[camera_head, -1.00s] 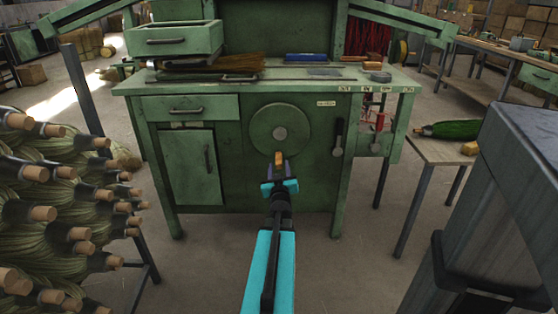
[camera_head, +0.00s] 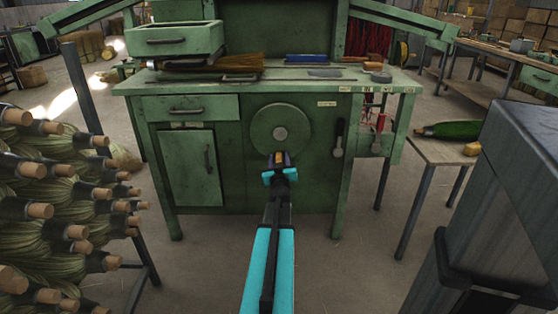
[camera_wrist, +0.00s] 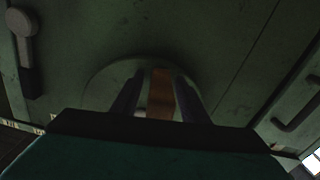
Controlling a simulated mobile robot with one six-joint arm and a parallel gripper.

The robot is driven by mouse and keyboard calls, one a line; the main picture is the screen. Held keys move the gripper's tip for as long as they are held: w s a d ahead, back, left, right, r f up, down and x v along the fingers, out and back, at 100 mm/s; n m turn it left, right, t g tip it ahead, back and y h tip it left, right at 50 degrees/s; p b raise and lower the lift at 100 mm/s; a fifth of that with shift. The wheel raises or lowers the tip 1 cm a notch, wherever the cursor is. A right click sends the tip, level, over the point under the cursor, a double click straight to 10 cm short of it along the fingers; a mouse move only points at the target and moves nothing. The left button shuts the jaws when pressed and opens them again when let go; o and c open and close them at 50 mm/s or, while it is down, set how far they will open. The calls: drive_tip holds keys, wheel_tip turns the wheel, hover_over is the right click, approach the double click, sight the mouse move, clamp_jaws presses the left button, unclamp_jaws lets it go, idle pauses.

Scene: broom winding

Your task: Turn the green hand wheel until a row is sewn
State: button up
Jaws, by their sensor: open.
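The green hand wheel (camera_head: 298,122) is a round disc with a pale hub on the front of the green bench (camera_head: 205,219). Its wooden handle (camera_head: 280,155) sticks out near the wheel's bottom. My gripper (camera_head: 279,162) is open at the bottom of the wheel, with the handle between its fingers. In the wrist view, the brown handle (camera_wrist: 161,96) stands between the two dark fingers of my gripper (camera_wrist: 158,98). The fingers look apart from it, though the view is dim. Part of the wheel's lower edge is hidden by my gripper.
A dark lever (camera_head: 338,137) hangs right of the wheel. A broom head with brown bristles (camera_head: 225,63) lies on the bench top. A rack of brooms (camera_head: 60,200) crowds the left. A side table (camera_head: 437,150) with a green bottle-shaped object (camera_head: 452,130) stands at the right.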

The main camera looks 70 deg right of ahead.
drive_tip(key=shift+c, duration=0.5)
clamp_jaws()
drive_tip(key=shift+w, duration=0.1)
drive_tip(key=shift+n, duration=0.4)
